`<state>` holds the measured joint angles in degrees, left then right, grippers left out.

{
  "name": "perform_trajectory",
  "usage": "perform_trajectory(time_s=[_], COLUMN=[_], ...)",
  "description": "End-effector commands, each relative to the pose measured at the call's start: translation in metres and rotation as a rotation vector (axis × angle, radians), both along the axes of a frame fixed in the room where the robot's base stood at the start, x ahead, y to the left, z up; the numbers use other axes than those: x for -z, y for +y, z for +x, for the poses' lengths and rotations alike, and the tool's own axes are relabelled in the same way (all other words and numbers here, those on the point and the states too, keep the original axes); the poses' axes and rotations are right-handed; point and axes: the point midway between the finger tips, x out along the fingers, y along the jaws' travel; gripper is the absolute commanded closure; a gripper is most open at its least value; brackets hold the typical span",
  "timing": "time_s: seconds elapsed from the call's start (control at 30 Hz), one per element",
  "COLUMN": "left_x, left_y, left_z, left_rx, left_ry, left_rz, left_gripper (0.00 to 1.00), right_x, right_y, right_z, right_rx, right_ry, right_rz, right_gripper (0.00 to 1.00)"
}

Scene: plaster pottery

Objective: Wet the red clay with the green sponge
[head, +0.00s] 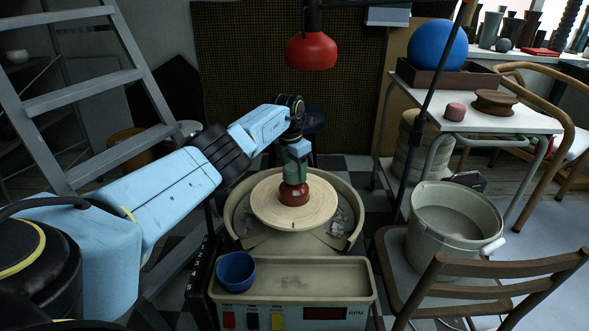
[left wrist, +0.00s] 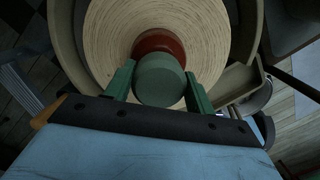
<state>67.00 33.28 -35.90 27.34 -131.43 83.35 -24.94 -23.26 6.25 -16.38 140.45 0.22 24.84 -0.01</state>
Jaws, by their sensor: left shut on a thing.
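The red clay (head: 294,195) is a rounded lump in the middle of the round pale wheel head (head: 265,207); it also shows in the left wrist view (left wrist: 158,42). My left gripper (head: 295,168) is right above the clay, pointing down. In the left wrist view, its green fingers (left wrist: 160,88) are on either side of the round green sponge (left wrist: 160,78), shut on it. The sponge overlaps part of the clay in that view. Its underside is at or just over the clay's top; I cannot tell whether they touch. My right gripper is not in view.
A blue bowl (head: 236,270) sits on the front left of the wheel's tray (head: 300,277). A grey bucket (head: 455,222) stands on a wooden chair (head: 490,285) at right. A red lamp (head: 311,51) hangs above the wheel. A ladder (head: 85,95) stands at left.

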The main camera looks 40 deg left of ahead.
Motion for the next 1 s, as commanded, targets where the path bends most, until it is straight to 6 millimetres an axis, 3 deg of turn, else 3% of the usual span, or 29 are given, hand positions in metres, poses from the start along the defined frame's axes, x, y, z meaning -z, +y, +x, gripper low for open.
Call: perform_trajectory(time_s=[0.7,1.0], left_x=[-0.063,-0.067], left_y=[0.0,0.0], left_z=[0.001,0.001], left_rx=[0.001,0.001], left_ry=[-0.004,-0.004], left_rz=[0.0,0.0], left_gripper=[0.64,0.64], right_x=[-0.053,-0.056], right_y=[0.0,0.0], right_z=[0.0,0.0], right_rx=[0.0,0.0], right_ry=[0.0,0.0], right_rz=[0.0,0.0], right_gripper=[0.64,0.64])
